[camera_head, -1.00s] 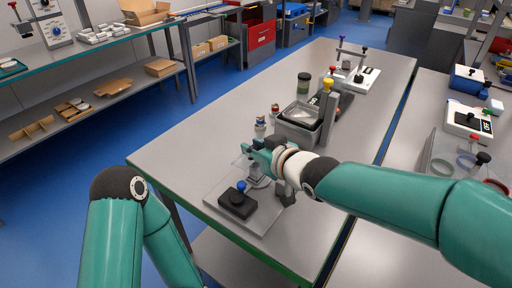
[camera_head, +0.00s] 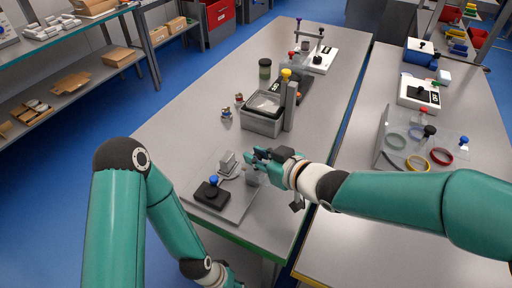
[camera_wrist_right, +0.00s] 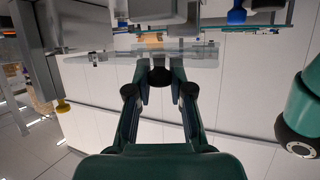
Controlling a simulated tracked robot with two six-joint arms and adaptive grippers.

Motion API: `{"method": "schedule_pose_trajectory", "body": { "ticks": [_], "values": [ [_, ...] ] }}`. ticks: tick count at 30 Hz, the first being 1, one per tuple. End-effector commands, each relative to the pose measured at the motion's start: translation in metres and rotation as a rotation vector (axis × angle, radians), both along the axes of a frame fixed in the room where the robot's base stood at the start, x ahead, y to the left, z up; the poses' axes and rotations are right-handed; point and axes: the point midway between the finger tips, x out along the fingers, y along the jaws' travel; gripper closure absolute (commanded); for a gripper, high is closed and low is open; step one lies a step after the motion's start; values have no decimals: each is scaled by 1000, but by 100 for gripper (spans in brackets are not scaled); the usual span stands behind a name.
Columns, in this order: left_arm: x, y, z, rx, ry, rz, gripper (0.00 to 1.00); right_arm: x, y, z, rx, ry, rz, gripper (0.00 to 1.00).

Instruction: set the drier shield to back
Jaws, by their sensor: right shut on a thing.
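The drier appears to be the small device on the near end of the table, with a pale base plate (camera_head: 237,210), a black block with a blue knob (camera_head: 213,181) and a grey block (camera_head: 228,161). My right gripper (camera_head: 258,162) is over the plate's right side, beside the grey block. In the right wrist view its fingers (camera_wrist_right: 160,80) are shut on a black knob (camera_wrist_right: 160,75) at a clear panel (camera_wrist_right: 190,52), which looks like the shield. In the head view the gripper hides most of the shield. My left gripper is mostly cut off at the bottom edge; its fingers are hidden.
Behind the device stand a grey tub unit (camera_head: 262,123) with a yellow knob, small bottles (camera_head: 226,113) and a dark green jar (camera_head: 265,69). On the right table is a clear-shielded stand (camera_head: 405,140) with coloured rings. The table's left side is clear.

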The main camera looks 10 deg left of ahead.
Motion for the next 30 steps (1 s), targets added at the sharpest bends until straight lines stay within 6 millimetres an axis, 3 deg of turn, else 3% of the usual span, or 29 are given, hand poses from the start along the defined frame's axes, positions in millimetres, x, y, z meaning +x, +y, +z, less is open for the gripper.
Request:
{"method": "schedule_pose_trajectory", "body": {
  "ticks": [6, 7, 11, 23, 30],
  "values": [
    [0, 0, -1, 0, 0, 0, 60, 1, -2, -2, -3, 4, -5, 100],
    [0, 0, -1, 0, 0, 0, 60, 1, -2, -2, -3, 4, -5, 74],
    [0, 0, -1, 0, 0, 0, 60, 1, -2, -2, -3, 3, -4, 53],
    [0, 0, 0, 0, 0, 0, 60, -1, -4, 1, -2, 1, -2, 52],
    [0, 0, 0, 0, 0, 0, 60, -19, -29, 15, -1, -2, -3, 52]
  ]
}}
